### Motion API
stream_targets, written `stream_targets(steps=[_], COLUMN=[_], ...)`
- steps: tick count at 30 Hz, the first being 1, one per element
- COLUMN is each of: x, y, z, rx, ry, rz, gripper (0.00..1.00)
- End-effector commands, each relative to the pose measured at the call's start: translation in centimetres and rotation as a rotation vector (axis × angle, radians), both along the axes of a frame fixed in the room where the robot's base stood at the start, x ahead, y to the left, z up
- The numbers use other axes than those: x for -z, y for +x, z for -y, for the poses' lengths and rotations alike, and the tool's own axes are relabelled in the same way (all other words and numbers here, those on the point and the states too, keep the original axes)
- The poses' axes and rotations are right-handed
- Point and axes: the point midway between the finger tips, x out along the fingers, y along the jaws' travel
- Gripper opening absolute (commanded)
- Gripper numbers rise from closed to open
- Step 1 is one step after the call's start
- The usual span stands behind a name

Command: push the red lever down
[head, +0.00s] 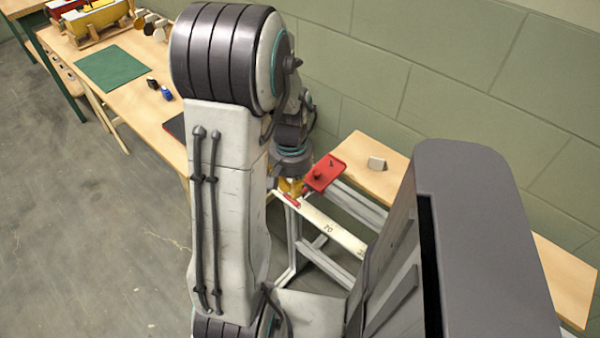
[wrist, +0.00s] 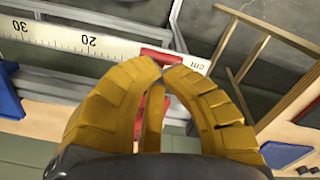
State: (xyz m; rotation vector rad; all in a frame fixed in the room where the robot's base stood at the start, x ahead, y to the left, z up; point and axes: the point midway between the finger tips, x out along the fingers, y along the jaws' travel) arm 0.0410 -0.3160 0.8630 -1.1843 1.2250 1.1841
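The red lever is hard to make out. My gripper (head: 289,188) has yellow fingers and hangs just over that scale end. In the wrist view its fingertips (wrist: 163,72) are drawn together, with nothing visible held between them. I cannot tell whether they touch the red bar.
A small pale block (head: 376,163) stands on the wooden bench behind. Another bench (head: 137,75) with a green mat (head: 110,68) runs along the wall at left. Open floor lies left.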

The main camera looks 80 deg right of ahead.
Motion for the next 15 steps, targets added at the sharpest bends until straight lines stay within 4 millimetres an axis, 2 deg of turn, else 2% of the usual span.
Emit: stream_targets(steps=[1, 15], x=[-0.7, -4.0], y=[0.0, 0.0], z=[0.0, 0.0], rx=[0.0, 0.0], ry=[-0.001, -0.001], rz=[0.0, 0.0], gripper=[0.0, 0.0])
